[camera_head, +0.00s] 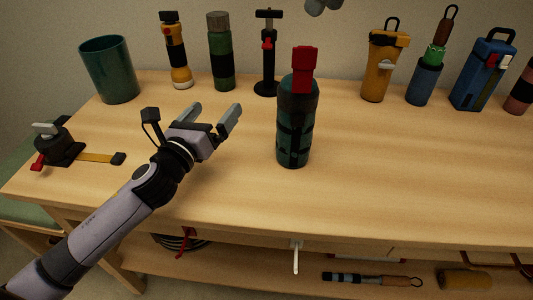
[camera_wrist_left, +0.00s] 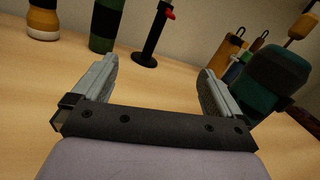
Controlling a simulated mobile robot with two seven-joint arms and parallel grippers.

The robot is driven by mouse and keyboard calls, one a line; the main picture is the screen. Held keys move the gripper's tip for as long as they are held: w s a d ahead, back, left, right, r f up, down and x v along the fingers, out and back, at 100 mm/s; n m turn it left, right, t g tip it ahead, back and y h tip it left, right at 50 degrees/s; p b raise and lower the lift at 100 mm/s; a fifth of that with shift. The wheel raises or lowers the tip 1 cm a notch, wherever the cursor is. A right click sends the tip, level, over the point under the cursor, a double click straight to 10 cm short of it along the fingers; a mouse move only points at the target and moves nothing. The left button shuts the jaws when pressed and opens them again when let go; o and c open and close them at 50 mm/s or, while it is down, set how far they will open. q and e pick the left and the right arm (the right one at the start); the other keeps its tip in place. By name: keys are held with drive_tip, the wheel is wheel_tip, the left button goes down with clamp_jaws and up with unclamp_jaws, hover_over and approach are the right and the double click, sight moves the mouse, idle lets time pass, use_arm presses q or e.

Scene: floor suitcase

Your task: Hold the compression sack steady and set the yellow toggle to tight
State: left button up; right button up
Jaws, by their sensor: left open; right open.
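The dark teal sack with black straps (camera_head: 296,130) stands upright in the middle of the table and has a red piece (camera_head: 303,68) on top. I see no yellow toggle on it. My left gripper (camera_head: 217,107) is open and empty, left of the sack and apart from it. In the left wrist view the open jaws (camera_wrist_left: 159,66) have only table and back-row things behind them. A teal and black body, apparently the sack (camera_wrist_left: 275,78), shows beyond the right finger. My right gripper is not clearly in view.
A teal cup (camera_head: 109,70), a torch (camera_head: 175,50), a green bottle (camera_head: 220,52) and a black stand (camera_head: 266,60) line the back left. A yellow container (camera_head: 382,65) and a blue one (camera_head: 483,72) stand back right. A strapped clamp (camera_head: 55,148) lies left. The front right is clear.

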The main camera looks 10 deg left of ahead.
sight(282, 147)
use_arm(q)
drive_tip(key=s+d+f+m+g+h, duration=0.1)
drive_tip(key=d+m+h, duration=0.1)
drive_tip(key=d, duration=0.2)
drive_tip(key=s+d+f+m+g+h, duration=0.1)
drive_tip(key=s+d+f+m+h, duration=0.1)
drive_tip(key=d, duration=0.2)
drive_tip(key=s+d+f+m+g+h, duration=0.1)
drive_tip(key=d+f+m+g+h, duration=0.1)
drive_tip(key=d, duration=0.2)
drive_tip(key=shift+s+d+f+m, duration=0.1)
drive_tip(key=shift+s+d+m, duration=0.1)
drive_tip(key=shift+s+m, duration=0.2)
drive_tip(key=shift+d+f+m, duration=0.2)
drive_tip(key=shift+d+m, duration=0.05)
drive_tip(key=shift+m, duration=0.05)
drive_tip(key=shift+x, duration=3.5)
drive_tip(key=shift+s+d+f, duration=0.1)
drive_tip(key=shift+d, duration=0.05)
